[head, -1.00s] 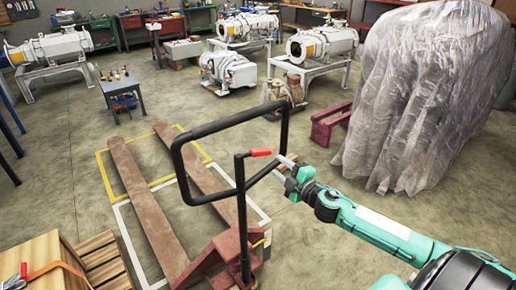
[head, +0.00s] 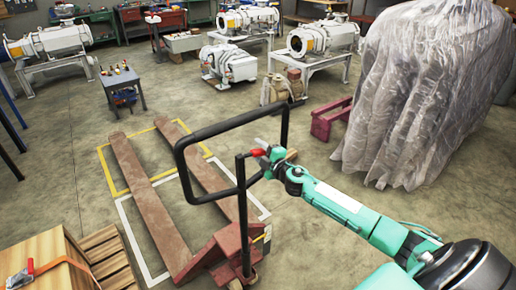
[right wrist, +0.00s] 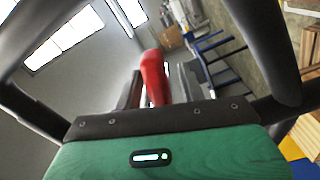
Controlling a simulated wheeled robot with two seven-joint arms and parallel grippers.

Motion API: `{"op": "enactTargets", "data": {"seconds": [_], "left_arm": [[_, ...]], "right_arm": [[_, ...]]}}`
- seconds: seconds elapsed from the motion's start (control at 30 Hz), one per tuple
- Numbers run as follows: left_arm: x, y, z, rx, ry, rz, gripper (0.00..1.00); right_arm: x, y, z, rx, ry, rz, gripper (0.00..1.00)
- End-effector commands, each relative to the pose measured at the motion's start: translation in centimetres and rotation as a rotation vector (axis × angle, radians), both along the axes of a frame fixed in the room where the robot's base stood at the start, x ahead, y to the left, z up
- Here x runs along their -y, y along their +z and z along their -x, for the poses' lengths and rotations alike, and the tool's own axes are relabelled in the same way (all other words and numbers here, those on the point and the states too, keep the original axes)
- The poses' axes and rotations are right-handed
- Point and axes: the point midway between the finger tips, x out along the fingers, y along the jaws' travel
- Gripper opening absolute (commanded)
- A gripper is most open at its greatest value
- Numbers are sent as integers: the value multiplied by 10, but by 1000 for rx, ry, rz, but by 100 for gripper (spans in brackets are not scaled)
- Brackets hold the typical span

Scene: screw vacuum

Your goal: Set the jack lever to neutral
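The pallet jack's black loop handle (head: 232,124) rises on a dark post from its red-brown base (head: 225,250). The red jack lever (head: 257,152) sticks out at the post's top, inside the loop. My right gripper (head: 264,151) is at the lever, its fingers near the red grip. In the right wrist view the red lever (right wrist: 153,76) stands between my two grey fingers (right wrist: 160,88), which look apart, with a gap on the right side. Whether a finger touches the lever cannot be told. My left gripper is not in view.
The black handle bars pass close on both sides of my right gripper in the right wrist view. A wooden crate (head: 42,262) stands at lower left. A plastic-wrapped bulk (head: 420,95) stands at right. The floor around the jack is mostly clear.

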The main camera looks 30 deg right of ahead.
Motion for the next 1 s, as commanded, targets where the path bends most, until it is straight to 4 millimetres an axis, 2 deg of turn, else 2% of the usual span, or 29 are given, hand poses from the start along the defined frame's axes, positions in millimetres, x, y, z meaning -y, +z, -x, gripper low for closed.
{"op": "enactTargets", "data": {"seconds": [0.37, 0.6, 0.83, 1.0], "left_arm": [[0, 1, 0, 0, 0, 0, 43], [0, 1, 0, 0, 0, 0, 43], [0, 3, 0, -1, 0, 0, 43], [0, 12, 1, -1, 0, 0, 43]], "right_arm": [[0, 0, -5, 0, 0, 0, 40], [0, 0, -5, 0, 0, 0, 0], [0, 2, -5, 0, 0, 14, 0], [0, 14, -5, 10, 1, 124, 0]]}}
